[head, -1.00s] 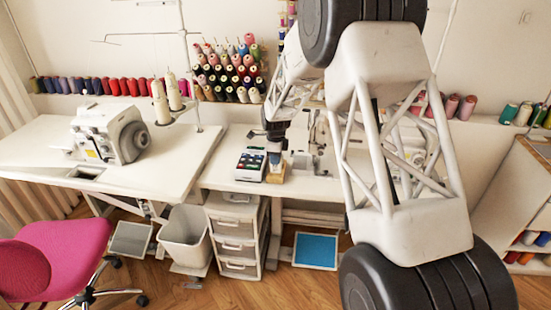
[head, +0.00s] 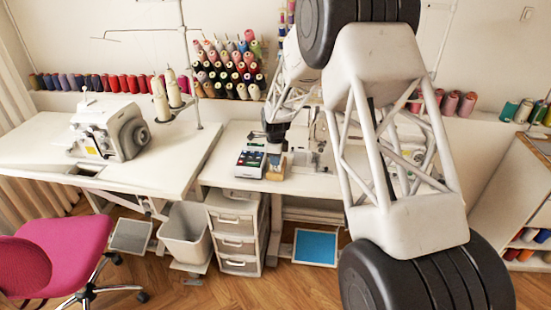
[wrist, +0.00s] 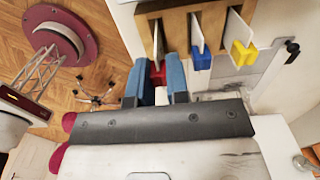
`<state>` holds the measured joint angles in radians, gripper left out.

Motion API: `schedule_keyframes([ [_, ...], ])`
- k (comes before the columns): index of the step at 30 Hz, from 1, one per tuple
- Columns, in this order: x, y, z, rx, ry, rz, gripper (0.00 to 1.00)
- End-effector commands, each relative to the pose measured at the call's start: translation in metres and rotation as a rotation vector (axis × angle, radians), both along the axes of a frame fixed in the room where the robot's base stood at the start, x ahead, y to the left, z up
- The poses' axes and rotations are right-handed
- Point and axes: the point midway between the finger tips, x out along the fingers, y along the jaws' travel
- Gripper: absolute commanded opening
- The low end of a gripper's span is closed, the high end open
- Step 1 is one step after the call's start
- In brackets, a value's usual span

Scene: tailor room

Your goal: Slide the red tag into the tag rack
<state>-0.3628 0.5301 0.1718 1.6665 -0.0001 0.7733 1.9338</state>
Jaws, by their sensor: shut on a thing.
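The red tag (wrist: 158,76) has a red grip end and a pale plate. In the wrist view my gripper (wrist: 159,84) is shut on the red end, with one blue finger on each side. The plate points toward the wooden tag rack (wrist: 176,16) and appears to reach its left slot; how deep it sits I cannot tell. A blue-ended tag (wrist: 201,61) and a yellow-ended tag (wrist: 243,53) stand in the rack to the right. In the head view my gripper (head: 275,158) is over the rack area, and the red tag is not distinguishable there.
A sewing machine (head: 108,132) stands on the left table, with thread spools (head: 228,70) behind. A drawer unit (head: 236,235) is below the table.

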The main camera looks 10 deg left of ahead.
Motion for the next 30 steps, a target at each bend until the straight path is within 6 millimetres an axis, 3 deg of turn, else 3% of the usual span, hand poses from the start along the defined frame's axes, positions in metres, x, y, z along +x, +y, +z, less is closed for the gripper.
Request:
schedule_keyframes([
  [24,-0.0001,0.0,-0.0105,0.0,0.0,0.0,0.0],
  [25,0.0,0.0,-0.0105,0.0,0.0,0.0,0.17],
  [30,0.0,0.0,-0.0104,0.0,0.0,0.0,0.43],
])
